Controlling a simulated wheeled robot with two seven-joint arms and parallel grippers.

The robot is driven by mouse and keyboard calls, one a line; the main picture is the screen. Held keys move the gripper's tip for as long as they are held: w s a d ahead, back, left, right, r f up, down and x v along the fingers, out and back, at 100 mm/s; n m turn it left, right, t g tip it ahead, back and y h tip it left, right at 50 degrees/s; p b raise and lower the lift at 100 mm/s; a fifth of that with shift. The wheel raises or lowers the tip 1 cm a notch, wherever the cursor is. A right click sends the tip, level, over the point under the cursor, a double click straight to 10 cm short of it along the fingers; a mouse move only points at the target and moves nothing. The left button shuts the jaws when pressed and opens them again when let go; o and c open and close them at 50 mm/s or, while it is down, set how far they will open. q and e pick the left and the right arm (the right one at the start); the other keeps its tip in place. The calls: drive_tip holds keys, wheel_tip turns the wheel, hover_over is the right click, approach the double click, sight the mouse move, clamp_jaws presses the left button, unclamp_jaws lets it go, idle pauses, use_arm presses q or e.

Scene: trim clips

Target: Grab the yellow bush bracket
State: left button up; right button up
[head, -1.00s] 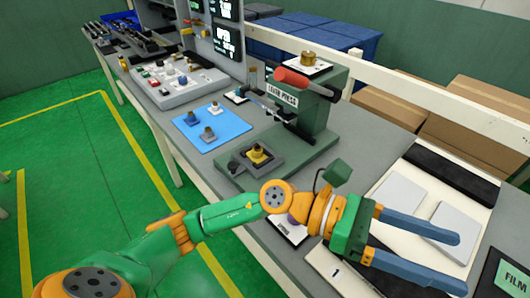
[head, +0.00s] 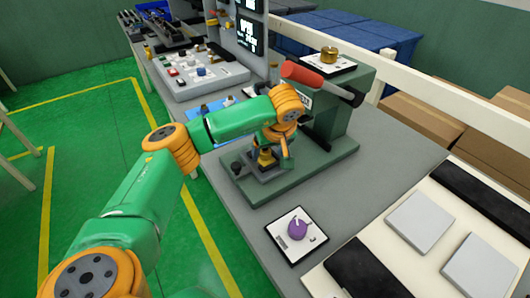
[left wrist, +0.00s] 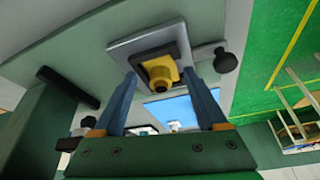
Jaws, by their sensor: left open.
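The yellow bush bracket (head: 265,157) sits in the dark fixture (head: 245,166) on the green base of the lever press (head: 333,100). In the left wrist view, the bracket (left wrist: 160,72) shows as a yellow block with a round boss in a square grey holder. My left gripper (left wrist: 159,80) is open, with one blue finger on each side of the bracket in that view. The fingers look apart from it, though I cannot tell how deep they reach. In the head view my left wrist and arm hide most of the gripper. My right gripper is not in view.
A brass part (head: 329,55) sits on a card atop the press. A blue mat (head: 207,108) lies partly behind my arm. A purple knob (head: 297,229) sits on a card in front.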

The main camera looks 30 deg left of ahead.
use_arm(q)
drive_tip(key=shift+w+a+f+p, duration=0.15)
drive_tip(key=shift+w+a+p, duration=0.5)
drive_tip(key=shift+a, duration=0.3)
drive_tip(key=shift+w+a+f, duration=0.1)
drive_tip(key=shift+w+f, duration=0.05)
drive_tip(key=shift+f, duration=0.25)
clamp_jaws()
drive_tip(key=shift+r, duration=0.15)
